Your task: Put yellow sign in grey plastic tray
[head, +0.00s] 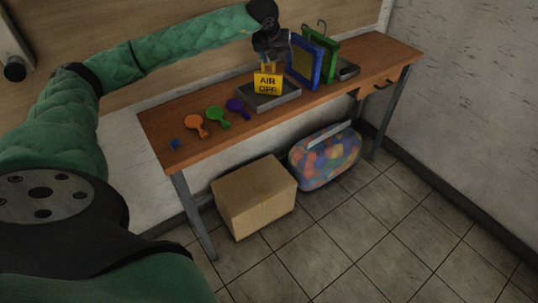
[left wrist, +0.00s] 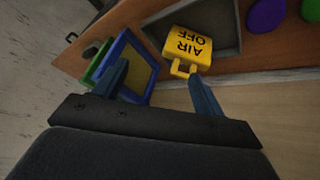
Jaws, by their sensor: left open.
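The yellow sign (head: 268,84), lettered AIR OFF, stands tilted at the grey plastic tray (head: 289,99) on the wooden table. In the left wrist view the sign (left wrist: 188,46) overlaps the inside of the tray (left wrist: 224,22) and its near edge. Its lower edge appears to be within the tray, but I cannot tell if it fully rests on the bottom. My left gripper (head: 269,58) is above and behind the sign, near its small yellow handle. My right gripper is not in view.
A blue-framed panel (head: 304,60) and a green frame (head: 322,50) stand right of the tray, close to my left gripper. Purple, green and orange (head: 195,125) paddles lie to the left. A cardboard box (head: 254,198) and a bag of balls (head: 324,160) are on the floor.

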